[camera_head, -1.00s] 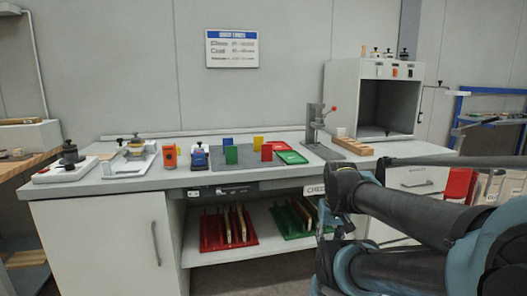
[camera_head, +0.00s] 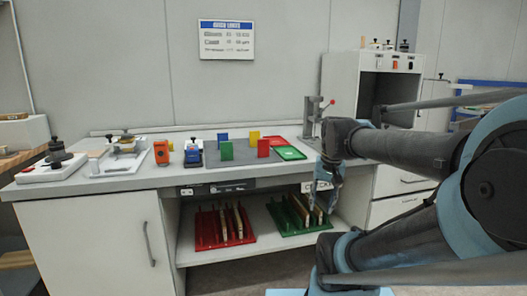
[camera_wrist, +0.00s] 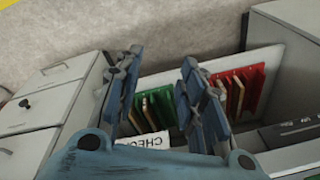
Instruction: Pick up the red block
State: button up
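The red block (camera_head: 263,148) stands upright on the grey mat (camera_head: 228,160) on the bench top, right of the green block (camera_head: 227,150). My gripper (camera_head: 326,186) is in front of the bench's right part, below the bench top and well away from the red block. In the wrist view my gripper (camera_wrist: 160,95) has its two fingers wide apart with nothing between them. The wrist view looks at the lower shelf and drawers; the red block does not show there.
A blue block (camera_head: 222,137) and a yellow block (camera_head: 254,136) stand behind. A lever press (camera_head: 313,118) stands farther right. Red and green racks (camera_head: 207,243) sit on the lower shelf.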

jog(key=w+a+r+m+g+y, duration=0.1)
jog(key=w+a+r+m, duration=0.3)
jog(key=w+r, duration=0.55)
jog(key=w+a+r+m+g+y, duration=0.1)
jog(key=w+a+r+m, duration=0.35)
jog(key=w+r, duration=0.5)
jog(key=w+a+r+m+g+y, duration=0.15)
jog(key=w+a+r+m, duration=0.3)
jog(key=w+r, duration=0.45)
send_over(263, 157)
jog(key=shift+n+t, duration=0.25)
jog(key=shift+n, duration=0.15)
jog(key=f, duration=1)
jog(key=w+f, duration=0.1)
jog(key=f, duration=0.5)
jog(key=shift+d, duration=0.1)
grip_shut()
